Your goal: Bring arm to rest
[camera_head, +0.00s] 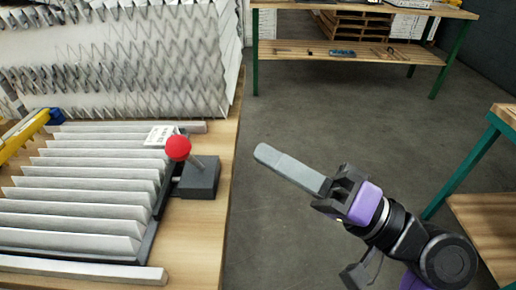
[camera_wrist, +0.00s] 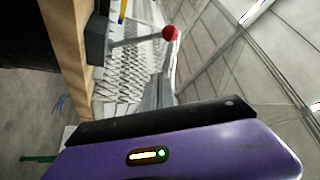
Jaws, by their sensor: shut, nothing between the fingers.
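My gripper (camera_head: 264,154) is shut and empty, its grey fingers pressed together and pointing up and left over the open floor. It is apart from the workbench, to the right of its edge. My arm reaches in from the lower right of the head view, with a purple wrist. In the wrist view the purple and black gripper body fills the bottom and the fingertips do not show.
A lever with a red ball knob (camera_head: 178,148) stands on a dark block (camera_head: 197,177) at the edge of the wooden workbench (camera_head: 205,235). It also shows in the wrist view (camera_wrist: 171,33). Pleated filters (camera_head: 85,205) lie beside it. Another bench (camera_head: 340,52) stands behind; one (camera_head: 490,225) stands right.

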